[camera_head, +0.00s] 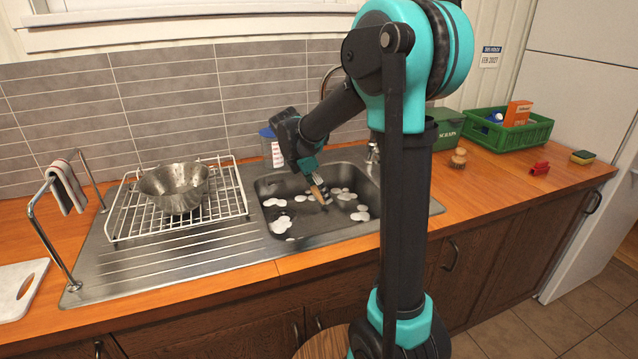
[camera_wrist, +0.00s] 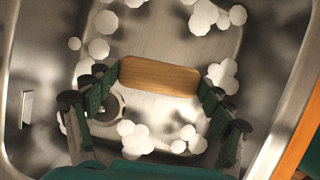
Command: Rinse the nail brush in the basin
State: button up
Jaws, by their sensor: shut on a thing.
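The nail brush, with a flat wooden back (camera_wrist: 160,76), is between the two green-padded fingers of my gripper (camera_wrist: 158,88) in the wrist view. My gripper is shut on it. In the head view my gripper (camera_head: 317,188) points down into the steel basin (camera_head: 312,224), with the brush (camera_head: 316,181) low in it. White foam clumps (camera_head: 281,224) lie around the brush in the basin; they also show in the wrist view (camera_wrist: 98,49). The bristles face away from the wrist camera and are hidden there. I cannot tell whether they touch the basin floor.
A steel bowl (camera_head: 175,187) sits in a wire rack (camera_head: 228,198) left of the basin. A tap (camera_head: 373,152) stands behind the basin. To the right are a round wooden brush (camera_head: 459,158), a red object (camera_head: 540,168), a sponge (camera_head: 582,157) and a green crate (camera_head: 541,133).

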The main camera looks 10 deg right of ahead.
aim_at(319, 192)
jog(key=shift+f, duration=3.75)
jog(key=shift+r, duration=7.15)
jog(key=shift+r, duration=2)
